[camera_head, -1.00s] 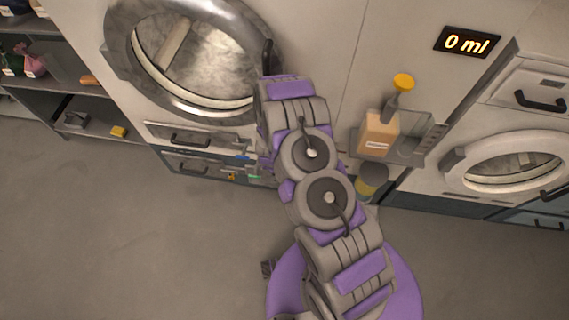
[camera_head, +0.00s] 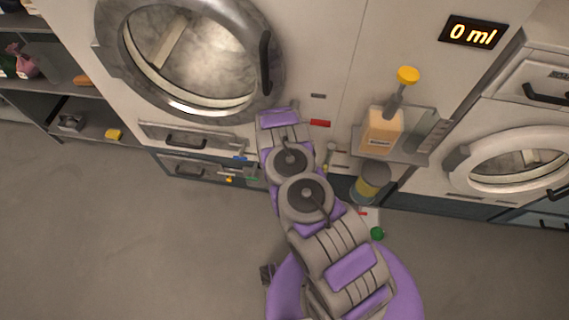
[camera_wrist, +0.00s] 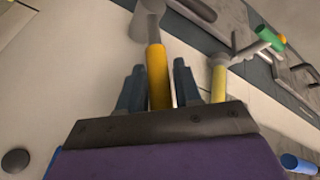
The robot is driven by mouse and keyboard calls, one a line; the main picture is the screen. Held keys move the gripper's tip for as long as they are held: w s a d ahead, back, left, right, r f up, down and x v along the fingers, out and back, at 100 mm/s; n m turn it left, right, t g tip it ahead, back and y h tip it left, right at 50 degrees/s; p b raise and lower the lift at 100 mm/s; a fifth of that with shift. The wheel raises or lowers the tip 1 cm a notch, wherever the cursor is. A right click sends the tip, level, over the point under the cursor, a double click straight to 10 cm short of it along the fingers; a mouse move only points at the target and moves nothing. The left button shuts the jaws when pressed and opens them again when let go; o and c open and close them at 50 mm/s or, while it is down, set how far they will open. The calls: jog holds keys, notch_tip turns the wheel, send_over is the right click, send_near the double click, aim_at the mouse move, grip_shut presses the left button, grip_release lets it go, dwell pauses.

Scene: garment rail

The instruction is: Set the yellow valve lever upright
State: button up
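In the wrist view, a yellow-orange lever (camera_wrist: 157,75) on a grey stem stands between the two dark fingers of my gripper (camera_wrist: 158,85). The fingers are apart, one on each side of it, with narrow gaps seeming to show; contact is not clear. A paler yellow handle (camera_wrist: 218,85) stands just right of the fingers, by a grey fitting. Which of the two is the valve lever I cannot tell for sure. In the head view, my arm hides the fingers, and a small yellow piece (camera_head: 229,179) shows low on the machine front.
Green (camera_wrist: 268,38) and blue (camera_wrist: 298,163) handles lie to the right in the wrist view. A round washer door (camera_head: 268,62) is above. The floor at left is clear.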

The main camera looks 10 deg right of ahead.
jog(key=shift+w+d+f, duration=0.1)
jog(key=shift+w+f, duration=0.15)
jog(key=shift+f, duration=0.2)
jog(key=shift+c, duration=0.4)
grip_shut()
